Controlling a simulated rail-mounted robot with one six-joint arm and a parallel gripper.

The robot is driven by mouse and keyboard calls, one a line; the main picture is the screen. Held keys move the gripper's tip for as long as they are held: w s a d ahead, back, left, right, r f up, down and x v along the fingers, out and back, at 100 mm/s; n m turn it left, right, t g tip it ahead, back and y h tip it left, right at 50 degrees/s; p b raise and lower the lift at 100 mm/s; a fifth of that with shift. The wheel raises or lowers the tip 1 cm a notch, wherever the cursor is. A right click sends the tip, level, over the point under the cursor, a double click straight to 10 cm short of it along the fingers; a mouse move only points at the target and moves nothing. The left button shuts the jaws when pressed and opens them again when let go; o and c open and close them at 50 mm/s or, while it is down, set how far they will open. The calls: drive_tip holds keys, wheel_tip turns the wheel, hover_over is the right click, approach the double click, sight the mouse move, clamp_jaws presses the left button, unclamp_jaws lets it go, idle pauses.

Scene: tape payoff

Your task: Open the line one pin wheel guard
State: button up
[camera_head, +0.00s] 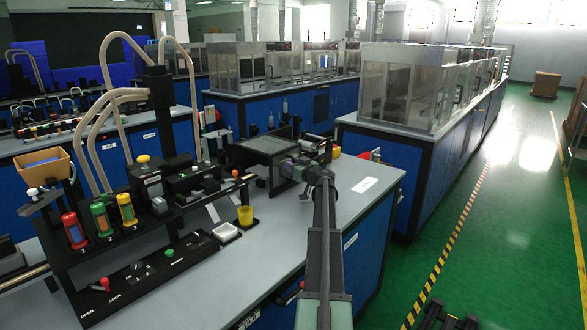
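I cannot pick out the line one pin wheel guard for certain. A black bench station (120,262) stands on the left of the near bench. It carries red, green and yellow cylinders marked 1, 2 and 3. At its front is a red-knobbed lever (105,285) between the words OPEN and LOCK. Behind them sits a dark block mechanism (190,183) with small covers. My arm reaches from the bottom centre over the bench. My gripper (305,180) is at its far end, right of the station and apart from the lever. Its fingers are too small and dark to read.
A dark framed panel (262,146) stands behind the station, close to my gripper. A yellow cup (245,215) and a white tray (226,233) sit on the bench. Curved beige hoses rise over the station. Glass-sided machines (405,90) stand behind.

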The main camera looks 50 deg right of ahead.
clamp_jaws()
drive_tip(key=shift+d, duration=0.15)
